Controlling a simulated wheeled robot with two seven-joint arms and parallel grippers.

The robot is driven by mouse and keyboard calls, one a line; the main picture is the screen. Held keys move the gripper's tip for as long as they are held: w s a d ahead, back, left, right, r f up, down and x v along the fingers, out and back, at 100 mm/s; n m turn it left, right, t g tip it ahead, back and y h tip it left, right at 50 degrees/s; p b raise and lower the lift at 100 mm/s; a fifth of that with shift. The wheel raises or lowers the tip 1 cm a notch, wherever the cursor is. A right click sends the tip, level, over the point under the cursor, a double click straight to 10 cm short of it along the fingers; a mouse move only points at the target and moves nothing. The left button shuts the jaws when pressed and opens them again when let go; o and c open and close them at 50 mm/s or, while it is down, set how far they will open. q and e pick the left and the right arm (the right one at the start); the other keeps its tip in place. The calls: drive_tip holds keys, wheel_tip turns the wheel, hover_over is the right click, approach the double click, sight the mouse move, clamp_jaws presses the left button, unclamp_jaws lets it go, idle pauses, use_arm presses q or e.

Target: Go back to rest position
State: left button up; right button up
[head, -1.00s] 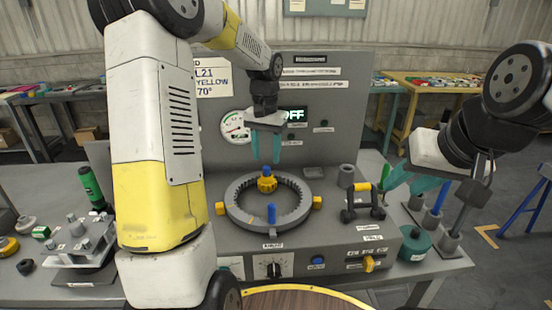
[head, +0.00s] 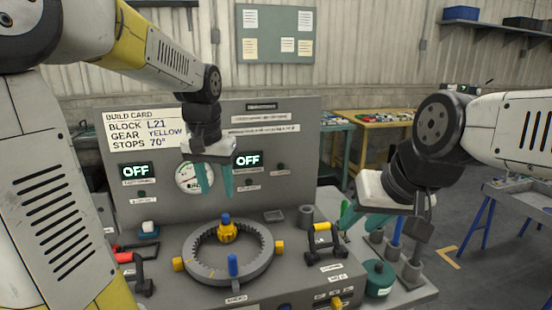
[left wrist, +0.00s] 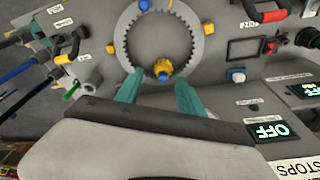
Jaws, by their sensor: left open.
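My left gripper (head: 213,185) is open and empty, in front of the grey panel and above the ring housing (head: 188,262). The yellow gear (head: 227,233) sits on a blue-topped post at the ring's back inner edge, apart from my fingers. In the left wrist view, my left fingers (left wrist: 158,92) are spread, with the yellow gear (left wrist: 163,70) showing beyond the gap between them. My right gripper (head: 362,217) is at the right, near the fixture's right side; its teal fingers look apart and nothing shows between them.
The panel bears a build card (head: 146,131), a gauge (head: 193,177) and two displays reading OFF. A yellow-and-black handle (head: 322,238), a red-and-black handle (head: 130,262) and a teal round container (head: 378,277) stand near the ring. Upright pegs are at the right.

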use_arm(q)
drive_tip(key=s+d+r+n+t+h, duration=0.1)
drive_tip(key=s+t, duration=0.3)
drive_tip(key=s, duration=1.1)
drive_tip(key=shift+d+h, duration=0.15)
drive_tip(key=shift+h, duration=0.35)
